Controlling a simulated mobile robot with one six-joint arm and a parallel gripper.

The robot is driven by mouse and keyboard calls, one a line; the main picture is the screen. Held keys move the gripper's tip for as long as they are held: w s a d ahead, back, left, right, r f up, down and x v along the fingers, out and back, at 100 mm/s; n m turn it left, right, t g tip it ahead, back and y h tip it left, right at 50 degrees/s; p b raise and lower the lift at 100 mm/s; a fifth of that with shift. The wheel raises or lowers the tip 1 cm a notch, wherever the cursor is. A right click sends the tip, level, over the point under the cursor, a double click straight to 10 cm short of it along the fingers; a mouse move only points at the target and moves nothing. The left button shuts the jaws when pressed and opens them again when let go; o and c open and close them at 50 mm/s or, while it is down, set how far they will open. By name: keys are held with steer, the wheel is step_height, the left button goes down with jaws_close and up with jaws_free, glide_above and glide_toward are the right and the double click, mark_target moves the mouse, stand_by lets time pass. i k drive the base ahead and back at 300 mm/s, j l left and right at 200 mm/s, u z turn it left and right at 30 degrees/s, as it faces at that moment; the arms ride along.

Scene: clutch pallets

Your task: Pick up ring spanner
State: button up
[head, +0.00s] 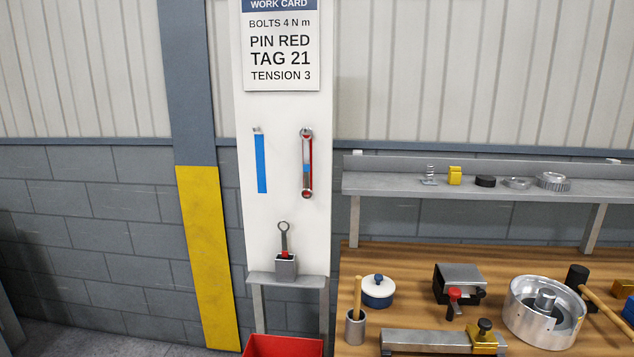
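A silver spanner (307,150) with a ring at each end hangs upright from a peg on the white board, over a red marking, with a blue patch at its middle. A second ring-headed tool (284,238) stands upright in a small grey holder (286,265) on a ledge below. Its lower part is red where it enters the holder, and its bottom end is hidden. I cannot tell which of the two is the ring spanner. My gripper is not in view.
An empty peg (257,129) has a blue strip (262,164) below it. A work card (281,48) is above. A red bin (283,346) stands below the ledge. At right, a wooden bench (400,262) and grey shelf (480,187) carry several parts.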

mark_target(306, 140)
steer(key=i+j, duration=0.15)
steer(key=j, duration=0.25)
steer(key=i+j+z, duration=0.1)
steer(key=j, duration=0.35)
steer(key=i+j, duration=0.15)
steer(key=j, duration=0.25)
steer(key=i+j, duration=0.1)
steer(key=j, duration=0.35)
steer(key=i+j+z, duration=0.1)
steer(key=j, duration=0.3)
